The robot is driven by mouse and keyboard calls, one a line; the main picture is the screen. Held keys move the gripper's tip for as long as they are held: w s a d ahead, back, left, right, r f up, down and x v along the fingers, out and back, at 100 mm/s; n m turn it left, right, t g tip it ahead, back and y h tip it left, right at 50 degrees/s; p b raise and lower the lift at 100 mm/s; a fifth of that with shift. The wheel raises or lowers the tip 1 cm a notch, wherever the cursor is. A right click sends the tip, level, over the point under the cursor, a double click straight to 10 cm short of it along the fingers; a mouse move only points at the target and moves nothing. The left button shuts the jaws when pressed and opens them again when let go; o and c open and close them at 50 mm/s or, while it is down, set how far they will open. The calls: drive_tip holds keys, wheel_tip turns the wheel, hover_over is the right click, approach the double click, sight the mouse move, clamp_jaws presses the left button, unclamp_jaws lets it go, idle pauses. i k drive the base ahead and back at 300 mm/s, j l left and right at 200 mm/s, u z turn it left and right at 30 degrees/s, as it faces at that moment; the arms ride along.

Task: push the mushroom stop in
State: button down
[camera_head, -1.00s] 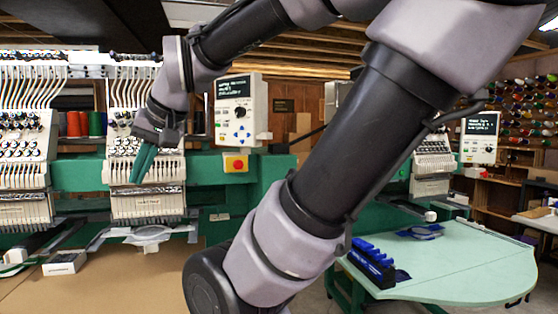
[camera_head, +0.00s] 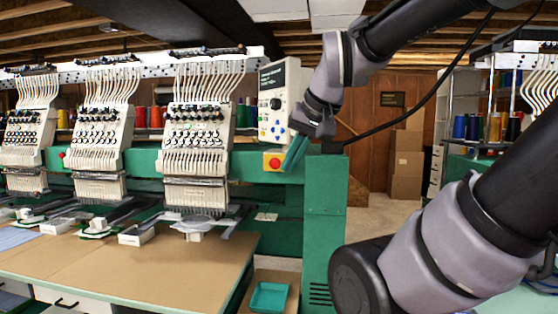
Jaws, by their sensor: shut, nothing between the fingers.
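The mushroom stop (camera_head: 274,162) is a red button on a small yellow box. It sits on the green machine beam, below the control panel with the dark screen (camera_head: 272,105). My gripper (camera_head: 292,158) has green fingers, held together with nothing between them. It points down and left, just right of the stop in the picture. I cannot tell whether the fingertips touch the stop or how far in front of it they are. The red cap shows almost whole.
Embroidery heads (camera_head: 196,140) with thread cones stand along the beam to the left. A tan table (camera_head: 150,262) lies in front of them. A green tray (camera_head: 268,297) sits low beside the green end post (camera_head: 325,220). Cardboard boxes (camera_head: 405,165) stand behind on the right.

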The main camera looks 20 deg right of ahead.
sight(274, 163)
drive_tip(key=i+l, duration=0.15)
drive_tip(key=l, duration=0.2)
drive_tip(key=i+l, duration=0.15)
drive_tip(key=l, duration=0.25)
drive_tip(key=i+l, duration=0.1)
drive_tip(key=l, duration=0.25)
drive_tip(key=k+j, duration=0.2)
drive_tip(key=k+u, duration=0.2)
